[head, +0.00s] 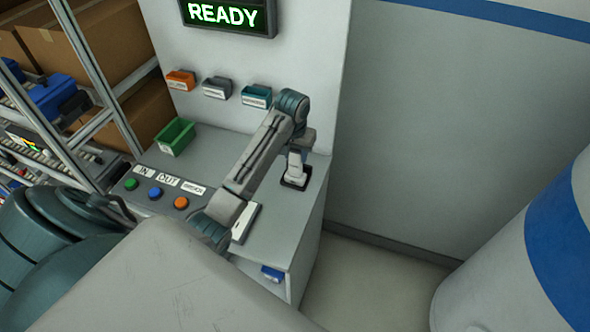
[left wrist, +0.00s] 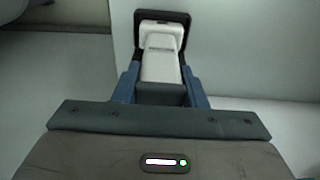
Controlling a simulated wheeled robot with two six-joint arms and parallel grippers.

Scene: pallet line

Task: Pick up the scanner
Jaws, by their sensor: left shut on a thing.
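The scanner (head: 296,165) is white and stands at its black cradle (head: 296,183) on the right end of the grey counter. My left gripper (head: 299,146) is above it and shut on its upper part. In the left wrist view the scanner (left wrist: 161,62) lies between the two blue fingers of the gripper (left wrist: 162,88). The cradle's black rim (left wrist: 180,17) shows around the scanner's far end. I cannot tell whether the scanner still touches the cradle. My right gripper is not in view.
The counter (head: 225,150) carries a green bin (head: 175,137), a row of buttons (head: 155,192) and a flat white item (head: 244,222) partly behind my arm. Small wall bins (head: 217,88) hang behind. A shelf rack (head: 92,75) stands left. Floor right of the counter is clear.

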